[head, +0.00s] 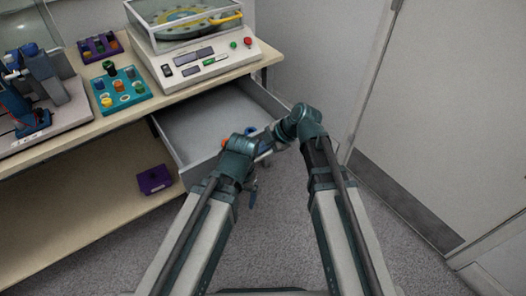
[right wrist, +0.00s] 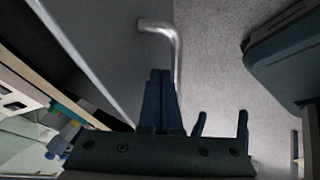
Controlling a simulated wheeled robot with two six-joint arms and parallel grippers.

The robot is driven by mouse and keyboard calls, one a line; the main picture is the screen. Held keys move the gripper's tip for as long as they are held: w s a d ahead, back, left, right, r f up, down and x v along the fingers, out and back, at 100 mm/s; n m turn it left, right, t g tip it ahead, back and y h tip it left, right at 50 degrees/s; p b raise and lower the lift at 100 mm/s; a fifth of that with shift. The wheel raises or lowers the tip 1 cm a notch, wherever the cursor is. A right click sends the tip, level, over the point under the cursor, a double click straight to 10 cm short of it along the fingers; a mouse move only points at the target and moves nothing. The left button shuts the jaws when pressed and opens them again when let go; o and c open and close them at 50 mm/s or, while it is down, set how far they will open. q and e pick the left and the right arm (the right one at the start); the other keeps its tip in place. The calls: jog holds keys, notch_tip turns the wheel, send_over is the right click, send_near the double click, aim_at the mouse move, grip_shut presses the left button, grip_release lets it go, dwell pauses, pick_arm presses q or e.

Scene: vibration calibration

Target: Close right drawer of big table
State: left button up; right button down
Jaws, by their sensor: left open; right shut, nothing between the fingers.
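The right drawer (head: 205,120) of the big table (head: 130,115) stands pulled out under the tabletop, its grey inside showing in the head view. My arms cover its front right part there. In the right wrist view, the drawer's silver bar handle (right wrist: 170,35) stands out from a dark grey front. My right gripper (right wrist: 160,76) is shut and empty, its tips beside the handle; contact cannot be told. My left gripper (head: 253,186) hangs low in front of the drawer, mostly behind my arm. Its two parted fingers (right wrist: 220,122) also show in the right wrist view.
On the tabletop stand a white calibration machine (head: 205,60), a teal tray (head: 120,90) with coloured pieces and a purple tray (head: 100,46). A purple box (head: 154,180) sits on the lower shelf. Carpet is clear to the right, before a pale door (head: 460,110).

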jog(key=shift+w+a+f, duration=0.1)
jog(key=shift+a, duration=0.05)
dwell(0.3)
jog(key=w+a, duration=0.5)
jog(key=w, duration=0.2)
jog(key=w+a, duration=0.5)
jog(key=w, duration=0.3)
jog(key=w+a, duration=0.5)
jog(key=w, duration=0.3)
jog(key=shift+a, duration=0.25)
